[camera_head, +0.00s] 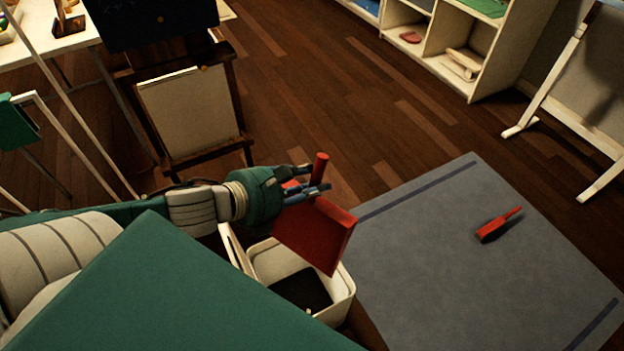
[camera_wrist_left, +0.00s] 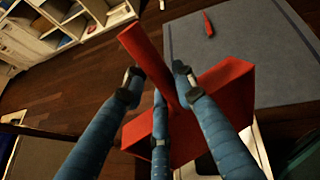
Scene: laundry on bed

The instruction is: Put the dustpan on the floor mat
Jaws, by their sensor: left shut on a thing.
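A red dustpan (camera_head: 315,232) is held by my left gripper (camera_head: 318,188), which is shut on its handle. In the left wrist view, the gripper's blue fingers (camera_wrist_left: 158,85) close around the handle of the dustpan (camera_wrist_left: 222,85), with the pan behind them. The dustpan is in the air above a white bin, just left of the floor mat. The grey floor mat (camera_head: 430,260) with dark stripes lies on the wooden floor at the right; it also shows in the left wrist view (camera_wrist_left: 250,60). My right gripper is not in view.
A red brush (camera_head: 497,226) lies on the mat's right part; the rest of the mat is clear. The white bin (camera_head: 345,298) stands at the mat's left edge. An easel (camera_head: 190,110) stands at the left, shelves (camera_head: 470,40) at the back.

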